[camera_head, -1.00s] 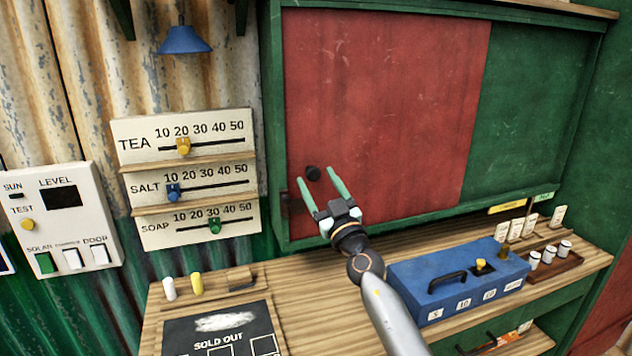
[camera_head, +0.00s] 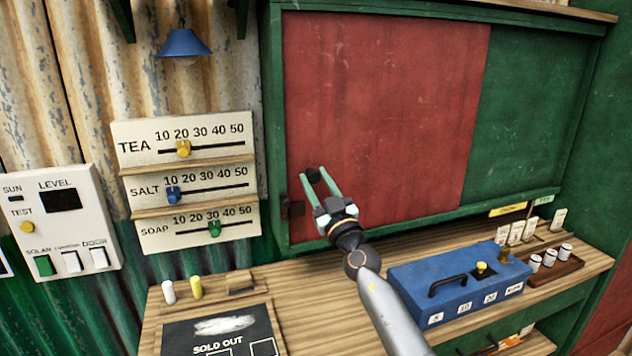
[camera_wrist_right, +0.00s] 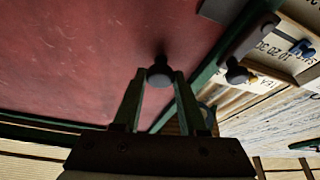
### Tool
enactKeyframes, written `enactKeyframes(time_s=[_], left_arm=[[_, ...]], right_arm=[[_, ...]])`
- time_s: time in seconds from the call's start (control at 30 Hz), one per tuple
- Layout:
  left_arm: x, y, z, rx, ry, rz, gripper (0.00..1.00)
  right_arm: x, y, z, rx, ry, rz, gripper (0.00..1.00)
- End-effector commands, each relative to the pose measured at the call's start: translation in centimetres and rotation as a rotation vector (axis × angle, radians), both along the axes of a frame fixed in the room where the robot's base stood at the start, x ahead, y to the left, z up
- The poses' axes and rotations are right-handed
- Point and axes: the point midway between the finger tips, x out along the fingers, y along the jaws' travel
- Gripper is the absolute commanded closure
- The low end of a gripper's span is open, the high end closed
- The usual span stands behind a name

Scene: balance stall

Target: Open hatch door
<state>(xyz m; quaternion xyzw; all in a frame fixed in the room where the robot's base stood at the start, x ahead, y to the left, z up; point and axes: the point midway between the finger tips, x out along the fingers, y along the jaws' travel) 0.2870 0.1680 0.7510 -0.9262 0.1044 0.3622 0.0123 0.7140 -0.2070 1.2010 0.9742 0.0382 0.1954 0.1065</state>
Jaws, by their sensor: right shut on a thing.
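The hatch door is a red sliding panel (camera_head: 385,100) set in a green frame, covering the left and middle of the opening. A small dark round knob (camera_head: 313,175) sits near its lower left edge. My right gripper (camera_head: 318,181) has its two green fingers around the knob and is shut on it. In the right wrist view the knob (camera_wrist_right: 159,75) sits between the fingertips. A dark latch (camera_head: 291,206) is on the frame just left of the panel. My left gripper is not in view.
A blue cash box (camera_head: 460,285) stands on the wooden counter (camera_head: 290,285) below, close to my right arm. Slider boards (camera_head: 190,185) for tea, salt and soap hang at left. A green panel (camera_head: 530,110) fills the right of the frame.

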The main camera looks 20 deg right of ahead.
Motion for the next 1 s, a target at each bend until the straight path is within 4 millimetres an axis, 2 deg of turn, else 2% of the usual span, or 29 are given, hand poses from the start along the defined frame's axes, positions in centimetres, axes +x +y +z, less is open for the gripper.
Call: enactKeyframes(time_s=[0.03, 0.17, 1.0], left_arm=[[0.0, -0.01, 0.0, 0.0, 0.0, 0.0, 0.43], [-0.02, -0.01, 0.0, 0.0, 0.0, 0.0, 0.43], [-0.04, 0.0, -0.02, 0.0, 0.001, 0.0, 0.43]], right_arm=[[-0.01, -0.01, 0.0, 0.0, 0.0, -0.001, 0.86], [-0.01, -0.01, 0.0, 0.0, 0.0, -0.001, 1.0], [0.0, -0.02, -0.01, 0.0, 0.0, -0.001, 1.0]])
